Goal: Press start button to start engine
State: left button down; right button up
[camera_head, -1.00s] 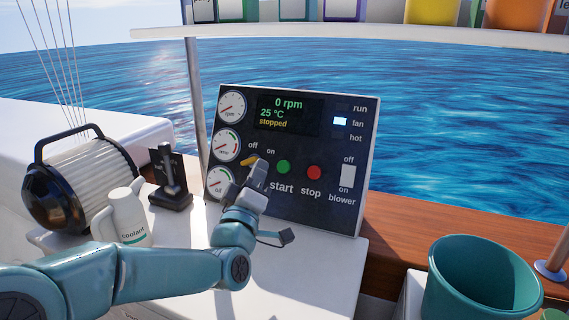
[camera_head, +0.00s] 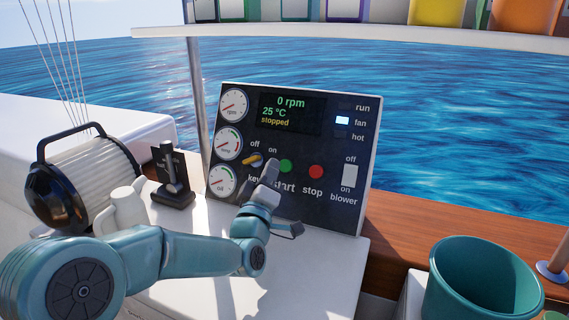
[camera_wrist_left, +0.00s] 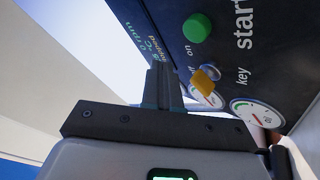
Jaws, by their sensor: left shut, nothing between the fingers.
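The dark control panel (camera_head: 300,208) stands upright, its display (camera_head: 289,114) reading 0 rpm, 25 °C, stopped. The green start button (camera_head: 285,166) is left of the red stop button (camera_head: 316,172). The yellow key (camera_head: 253,160) sits left of the start button; its lever also shows in the left wrist view (camera_wrist_left: 204,80). My left gripper (camera_head: 271,170) is shut and empty, just below and left of the start button, partly covering the "start" label. In the left wrist view, the green button (camera_wrist_left: 197,28) lies beyond my fingertips (camera_wrist_left: 158,65). Touching cannot be told. My right gripper is out of view.
Gauges (camera_head: 228,143) line the panel's left side, and a blower switch (camera_head: 349,175) is on its right. A black lever (camera_head: 172,180), white coolant jug (camera_head: 124,208) and ribbed cylinder (camera_head: 85,180) stand left. A teal bucket (camera_head: 480,285) stands right.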

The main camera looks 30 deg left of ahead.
aim_at(285, 166)
pick_arm(q)
jog(key=shift+w+a+f+b, duration=0.1)
jog(key=shift+w+f+b, duration=0.3)
jog(key=shift+w, duration=0.45)
jog(key=shift+w+a+f+b, duration=0.1)
jog(key=shift+w+f+b, duration=0.25)
jog(key=shift+w, duration=0.45)
jog(key=shift+d, duration=0.1)
dwell(0.7)
jog(key=shift+w+f+b, duration=0.25)
jog(key=shift+w+b, duration=0.2)
